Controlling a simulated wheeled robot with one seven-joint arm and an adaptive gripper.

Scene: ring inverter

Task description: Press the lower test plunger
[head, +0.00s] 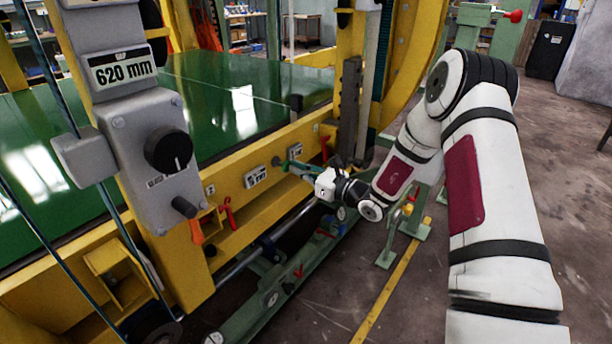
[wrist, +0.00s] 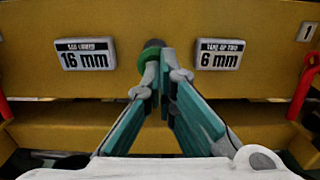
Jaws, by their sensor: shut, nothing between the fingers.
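A round, dark green-edged knob (wrist: 153,44), which looks like a test plunger, sits on the yellow beam between two displays in the wrist view. My gripper (wrist: 164,72) is shut with nothing between its teal fingers. Its fingertips are right in front of the knob and hide its lower right part; I cannot tell if they touch it. In the head view my gripper (head: 288,165) reaches from the right to the yellow beam. A small dark round spot (head: 276,161) there, just beyond the fingertips, seems to be the same knob.
The displays read 16 mm (wrist: 85,55) and 6 mm (wrist: 219,54). Red handles stand at the left (wrist: 4,104) and right (wrist: 304,88) edges of the wrist view. A grey control box (head: 155,165) with a black dial is at left in the head view. Green rails run below.

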